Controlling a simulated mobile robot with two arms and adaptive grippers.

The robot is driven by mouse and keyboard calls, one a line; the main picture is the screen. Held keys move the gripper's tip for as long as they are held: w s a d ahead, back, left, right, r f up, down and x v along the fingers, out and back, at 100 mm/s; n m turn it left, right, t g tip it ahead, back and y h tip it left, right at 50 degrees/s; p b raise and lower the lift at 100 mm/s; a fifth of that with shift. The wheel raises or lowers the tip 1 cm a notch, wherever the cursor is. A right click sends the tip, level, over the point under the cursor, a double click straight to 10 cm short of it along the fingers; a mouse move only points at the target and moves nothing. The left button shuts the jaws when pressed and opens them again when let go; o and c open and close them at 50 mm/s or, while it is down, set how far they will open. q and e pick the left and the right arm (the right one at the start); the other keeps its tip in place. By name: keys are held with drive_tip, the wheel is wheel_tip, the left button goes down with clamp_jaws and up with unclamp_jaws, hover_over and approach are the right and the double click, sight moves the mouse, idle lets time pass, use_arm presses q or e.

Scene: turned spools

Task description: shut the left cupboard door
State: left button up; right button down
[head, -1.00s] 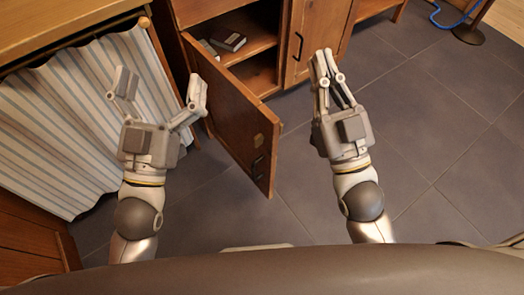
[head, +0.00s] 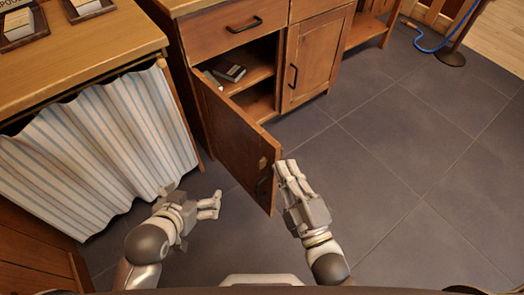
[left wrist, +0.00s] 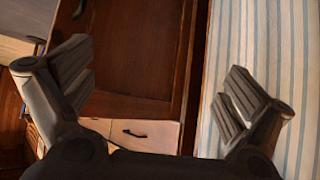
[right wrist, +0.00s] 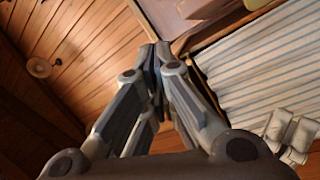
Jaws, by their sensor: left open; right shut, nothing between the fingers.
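The left cupboard door (head: 232,130) stands wide open in the head view, swung out toward me, with a dark handle (head: 262,184) near its free edge. My right gripper (head: 284,168) is shut and empty, its fingertips close beside that free edge, on the right. I cannot tell if they touch it. My left gripper (head: 217,205) is open and empty, low on the left side of the door. In the left wrist view a brown wooden panel (left wrist: 140,45), apparently this door, shows beyond the open fingers. The right wrist view shows the shut fingers (right wrist: 160,62).
The cupboard's right door (head: 303,62) is shut. A dark box (head: 229,71) lies on the shelf inside the left opening. A counter with a striped curtain (head: 95,150) stands at the left.

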sight(263, 159)
use_arm(q)
drive_tip(key=s+a+f+g+y+p, duration=0.1)
drive_tip(key=s+a+f+g, duration=0.15)
drive_tip(key=s, duration=0.25)
drive_tip(key=s+a+f+g+p, duration=0.1)
drive_tip(key=s+f+g, duration=0.2)
drive_tip(key=s+g, duration=0.15)
use_arm(e)
drive_tip(key=s+a+f+n+g+y, duration=0.1)
drive_tip(key=s+a+f+n+g, duration=0.1)
drive_tip(key=s+a+f+n, duration=0.3)
drive_tip(key=shift+n, duration=0.6)
drive_tip(key=w, duration=0.3)
drive_tip(key=w+a, duration=0.1)
drive_tip(key=w, duration=0.3)
drive_tip(key=w+b, duration=0.1)
drive_tip(key=w, duration=0.3)
drive_tip(key=shift+w+a+f, duration=0.15)
drive_tip(key=shift+a+f, duration=0.05)
drive_tip(key=shift+f, duration=0.15)
use_arm(q)
drive_tip(key=shift+t, duration=0.6)
drive_tip(key=shift+s+v, duration=0.1)
drive_tip(key=shift+v, duration=1.15)
drive_tip(key=shift+s+v, duration=0.15)
drive_tip(key=shift+v, duration=1.1)
use_arm(e)
drive_tip(key=shift+w+d, duration=0.3)
drive_tip(key=shift+d, duration=0.1)
